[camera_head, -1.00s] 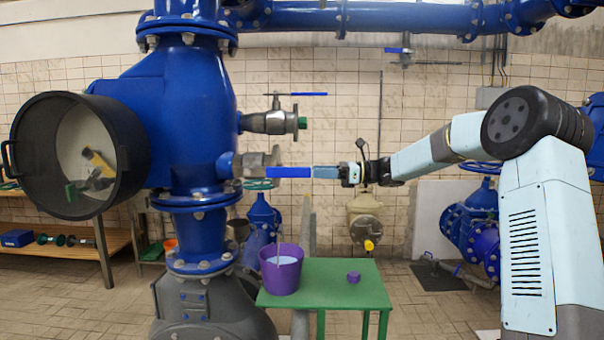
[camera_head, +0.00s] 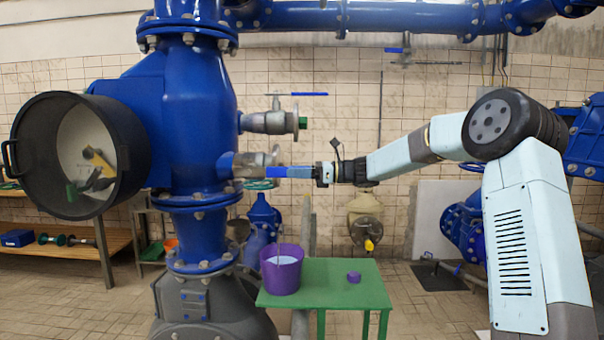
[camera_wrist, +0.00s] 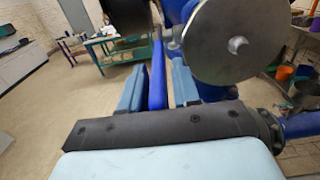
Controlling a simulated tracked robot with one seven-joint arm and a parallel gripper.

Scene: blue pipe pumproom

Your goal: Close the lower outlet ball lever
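The lower outlet ball valve (camera_head: 250,164) is a grey body on the right side of the large blue vertical pipe. Its blue lever (camera_head: 276,172) points right, roughly level. My gripper (camera_head: 298,171) is at the lever's outer end, with its blue fingers covering that end in the head view. In the wrist view the lever (camera_wrist: 157,78) runs between the two blue fingers, closer to the left one, with a visible gap on the right. The fingers are open around it; the wrist view shows no firm grip.
The upper outlet valve (camera_head: 270,121) with its own blue lever (camera_head: 308,94) sits just above. A grey round disc (camera_wrist: 232,38) is close to the right finger. Below is a green table (camera_head: 335,285) with a purple bucket (camera_head: 282,272) and a small purple object (camera_head: 354,276).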

